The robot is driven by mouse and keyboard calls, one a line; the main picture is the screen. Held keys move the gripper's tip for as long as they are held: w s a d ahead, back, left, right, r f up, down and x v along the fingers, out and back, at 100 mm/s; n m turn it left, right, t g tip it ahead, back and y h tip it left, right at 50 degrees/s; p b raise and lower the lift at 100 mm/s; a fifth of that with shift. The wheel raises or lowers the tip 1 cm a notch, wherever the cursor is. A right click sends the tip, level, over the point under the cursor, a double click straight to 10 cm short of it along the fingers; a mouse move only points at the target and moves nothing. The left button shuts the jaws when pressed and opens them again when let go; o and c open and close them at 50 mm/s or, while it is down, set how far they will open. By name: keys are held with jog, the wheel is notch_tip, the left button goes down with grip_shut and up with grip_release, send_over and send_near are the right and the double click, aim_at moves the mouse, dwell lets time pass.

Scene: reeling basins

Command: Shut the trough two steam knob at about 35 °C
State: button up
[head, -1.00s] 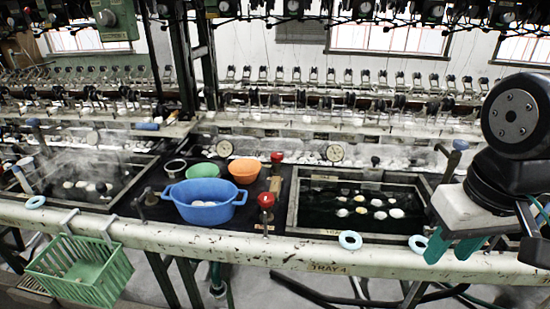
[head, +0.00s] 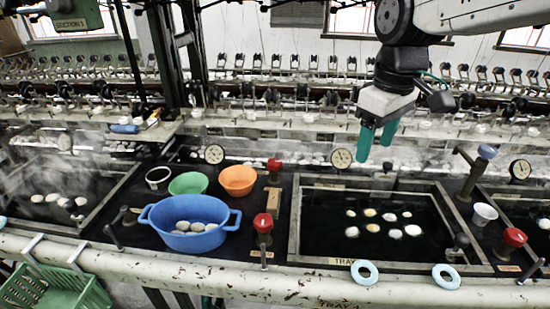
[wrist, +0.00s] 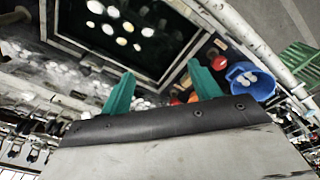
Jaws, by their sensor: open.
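The middle trough (head: 302,240) is a dark-water basin with several pale cocoons. A red knob (head: 263,223) stands at its front left corner, and another red knob (head: 274,165) stands farther back. A third red knob (head: 513,238) is right of the basin. I cannot read which knob belongs to trough two. A round dial gauge (head: 342,158) sits behind the basin; its reading is too small to tell. My gripper (head: 377,138), with teal fingers, is open and empty above the basin's back edge, apart from the knobs. The wrist view shows its fingers (wrist: 161,72) spread.
A blue tub (head: 190,240) with cocoons, a green bowl (head: 188,184) and an orange bowl (head: 237,180) stand left of the basin. A white cup (head: 484,213) is at right. Pale blue rings (head: 364,272) lie on the front rail. A green basket (head: 50,290) hangs at left.

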jog(key=w+a+f+n, duration=0.2)
jog(key=w+a+n, duration=0.1)
jog(key=w, duration=0.4)
jog(key=w+a+f+n, duration=0.1)
jog(key=w+a+n, duration=0.1)
jog(key=w+a, duration=0.35)
jog(key=n, duration=0.6)
send_over(274, 162)
jog(key=shift+g, duration=0.4)
notch_tip(274, 162, down, 10)
jog(key=shift+d+f, duration=0.1)
jog(key=shift+f, duration=0.15)
jog(key=shift+w+f+n, duration=0.15)
jog(key=shift+f+n, duration=0.15)
jog(key=shift+f, duration=0.05)
notch_tip(274, 162, down, 7)
jog(key=shift+f, duration=0.1)
jog(key=c, duration=1)
